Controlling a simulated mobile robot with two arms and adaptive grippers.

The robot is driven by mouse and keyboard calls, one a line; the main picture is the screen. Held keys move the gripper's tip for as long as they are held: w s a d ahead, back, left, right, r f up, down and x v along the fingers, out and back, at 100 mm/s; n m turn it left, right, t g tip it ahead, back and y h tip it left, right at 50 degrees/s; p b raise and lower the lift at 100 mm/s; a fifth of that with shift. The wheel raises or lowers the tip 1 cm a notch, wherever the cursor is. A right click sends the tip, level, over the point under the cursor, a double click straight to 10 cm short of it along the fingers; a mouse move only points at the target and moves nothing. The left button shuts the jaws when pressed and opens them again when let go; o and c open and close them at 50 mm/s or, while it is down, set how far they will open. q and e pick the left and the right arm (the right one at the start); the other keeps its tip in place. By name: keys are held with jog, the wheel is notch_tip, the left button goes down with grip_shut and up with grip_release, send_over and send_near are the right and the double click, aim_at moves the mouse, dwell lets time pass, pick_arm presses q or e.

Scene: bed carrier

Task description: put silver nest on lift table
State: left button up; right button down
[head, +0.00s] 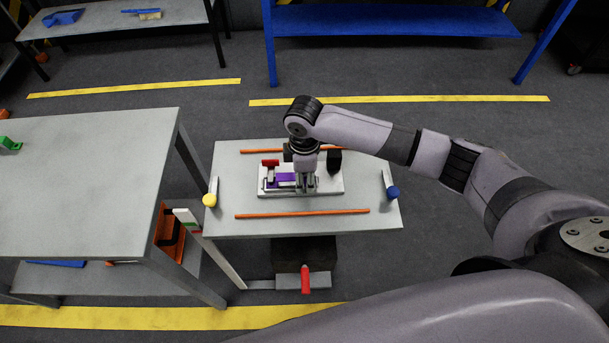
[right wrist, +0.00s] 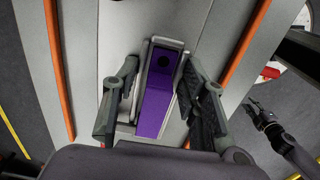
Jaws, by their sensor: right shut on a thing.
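My right gripper (head: 306,186) is low over the lift table (head: 370,220), a grey top with two orange strips. In the right wrist view my right gripper (right wrist: 160,98) has a finger on each side of a silver nest (right wrist: 166,43) and is shut on it. A purple piece (right wrist: 154,112) lies along the nest. In the head view the nest is partly hidden by the gripper, with purple (head: 285,178) showing beside it. I cannot tell whether the nest touches the surface below. My left gripper (right wrist: 262,114) shows small at the right of the right wrist view, its opening unclear.
A pale plate (head: 330,187) with a red block (head: 270,163) and a black block (head: 335,160) is on the lift table. Ball-ended levers, yellow (head: 210,199) and blue (head: 392,192), stand at its sides. A grey bench (head: 80,180) is close left; a blue shelf (head: 390,22) stands behind.

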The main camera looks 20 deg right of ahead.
jog(key=c, duration=1)
grip_release()
jog(key=shift+o, duration=0.2)
jog(key=shift+f, duration=0.1)
notch_tip(320, 180, up, 12)
jog(key=shift+b, duration=0.35)
